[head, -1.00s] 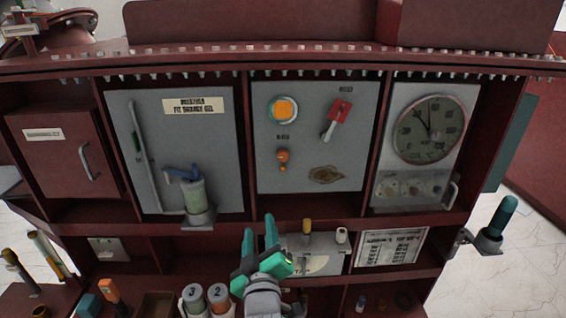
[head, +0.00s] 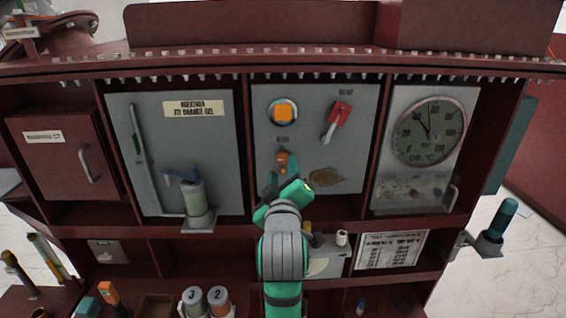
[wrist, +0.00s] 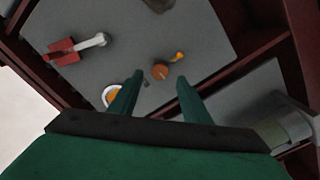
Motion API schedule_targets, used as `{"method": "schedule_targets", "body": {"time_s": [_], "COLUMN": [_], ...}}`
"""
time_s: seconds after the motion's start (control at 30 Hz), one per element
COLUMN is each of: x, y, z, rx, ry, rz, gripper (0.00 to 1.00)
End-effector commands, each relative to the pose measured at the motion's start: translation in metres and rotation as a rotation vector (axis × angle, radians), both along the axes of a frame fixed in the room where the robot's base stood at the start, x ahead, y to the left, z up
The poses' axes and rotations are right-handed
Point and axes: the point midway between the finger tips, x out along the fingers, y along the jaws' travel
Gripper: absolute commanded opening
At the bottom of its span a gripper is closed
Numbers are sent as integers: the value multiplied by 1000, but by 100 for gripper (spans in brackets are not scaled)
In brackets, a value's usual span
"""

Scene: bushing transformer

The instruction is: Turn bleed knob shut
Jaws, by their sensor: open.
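The bleed knob (head: 282,158) is a small orange-brown knob on the grey middle panel (head: 350,110), under a small label. In the wrist view the knob (wrist: 160,71) shows just past and between my fingertips, with a small orange piece (wrist: 178,57) beside it. My gripper (head: 282,180) is open, just below and in front of the knob in the head view. In the wrist view my gripper (wrist: 158,80) has its two green fingers apart with nothing between them. I cannot tell whether a finger touches the knob.
A brown stain (head: 325,176) marks the panel. A gauge (head: 430,130) is at right and a breather cylinder (head: 195,198) at left. A shelf runs below.

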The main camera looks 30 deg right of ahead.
Motion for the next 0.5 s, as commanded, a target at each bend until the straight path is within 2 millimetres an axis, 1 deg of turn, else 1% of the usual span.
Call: {"method": "schedule_targets", "body": {"time_s": [0.03, 0.1, 0.2, 0.33, 0.5], "x": [8, 17, 27, 36, 40], "y": [-5, -11, -18, -24, -27], "z": [0, 0, 0, 1, 0], "rx": [0, 1, 0, 0, 0], "ry": [1, 1, 0, -2, -1], "rz": [-1, 0, 0, 0, 1], "gripper": [43, 43, 43, 43, 43]}}
